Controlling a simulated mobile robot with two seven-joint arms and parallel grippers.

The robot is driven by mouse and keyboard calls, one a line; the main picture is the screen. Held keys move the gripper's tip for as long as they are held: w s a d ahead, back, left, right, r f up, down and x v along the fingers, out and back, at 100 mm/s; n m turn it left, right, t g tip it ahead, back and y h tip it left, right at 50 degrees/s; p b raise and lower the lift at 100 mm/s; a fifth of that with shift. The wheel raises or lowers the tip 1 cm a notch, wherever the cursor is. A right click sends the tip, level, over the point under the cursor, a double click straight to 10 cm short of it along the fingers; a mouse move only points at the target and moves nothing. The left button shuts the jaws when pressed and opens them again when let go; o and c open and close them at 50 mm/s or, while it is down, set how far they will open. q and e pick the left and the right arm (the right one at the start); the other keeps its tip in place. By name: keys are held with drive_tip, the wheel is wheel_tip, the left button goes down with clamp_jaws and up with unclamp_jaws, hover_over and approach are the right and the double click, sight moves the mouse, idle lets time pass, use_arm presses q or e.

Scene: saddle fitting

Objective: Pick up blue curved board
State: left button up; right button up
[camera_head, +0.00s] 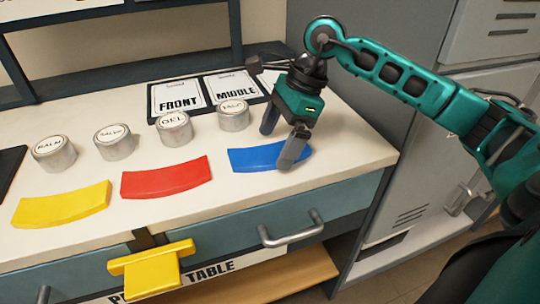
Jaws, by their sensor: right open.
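The blue curved board (252,158) lies flat on the white tabletop, to the right of a red curved board (166,177) and a yellow curved board (62,204). My right gripper (281,146) is open, with its fingers pointing down at the blue board's right part. One finger shows in front of the board's right end and the other shows behind the board. The near finger covers a little of the board. I cannot tell whether the fingers touch it. My left gripper is not in view.
Several round silver tins (174,129) stand behind the boards. A black-framed panel (204,93) reading FRONT and MIDDLE lies behind them. A yellow block (150,270) sticks out at the table's front edge, near a drawer handle (292,232). Grey cabinets (432,165) stand at right.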

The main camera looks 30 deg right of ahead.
drive_tip(key=shift+a+f, duration=0.2)
drive_tip(key=shift+f, duration=0.4)
drive_tip(key=c, duration=1)
drive_tip(key=shift+r, duration=0.1)
drive_tip(key=shift+c, duration=0.5)
drive_tip(key=shift+r, duration=0.1)
